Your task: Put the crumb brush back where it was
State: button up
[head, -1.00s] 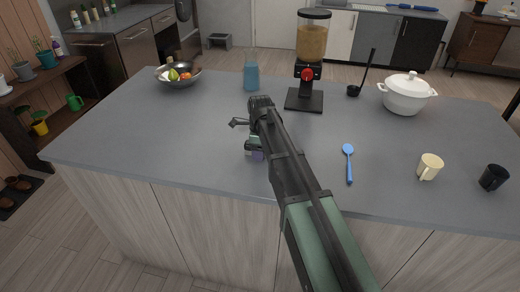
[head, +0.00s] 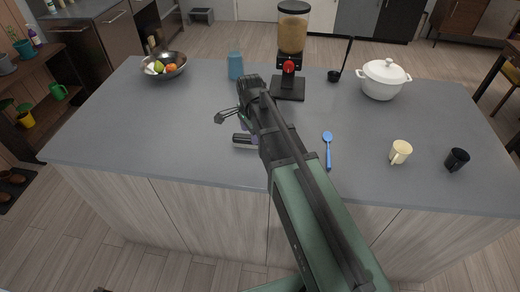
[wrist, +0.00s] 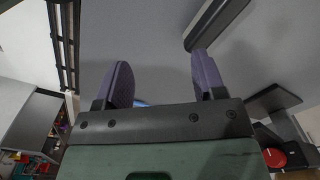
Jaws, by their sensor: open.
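A dark bar with a pale grey strip, probably the crumb brush (head: 243,142), lies on the grey counter at the left of my forearm in the head view. It also shows at the top right of the wrist view (wrist: 216,22), cut off by the frame's edge. My gripper (head: 246,124) is near it above the counter and mostly hidden by my arm in the head view. In the wrist view its two purple fingers (wrist: 162,72) stand wide apart with nothing held between them. The bar is beyond the right finger, outside the gap.
A blue spoon (head: 327,148) lies right of my arm. The counter's left part is clear.

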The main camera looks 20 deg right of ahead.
jog(key=s+n, duration=1.5)
jog(key=s, duration=0.1)
jog(key=shift+n, duration=0.3)
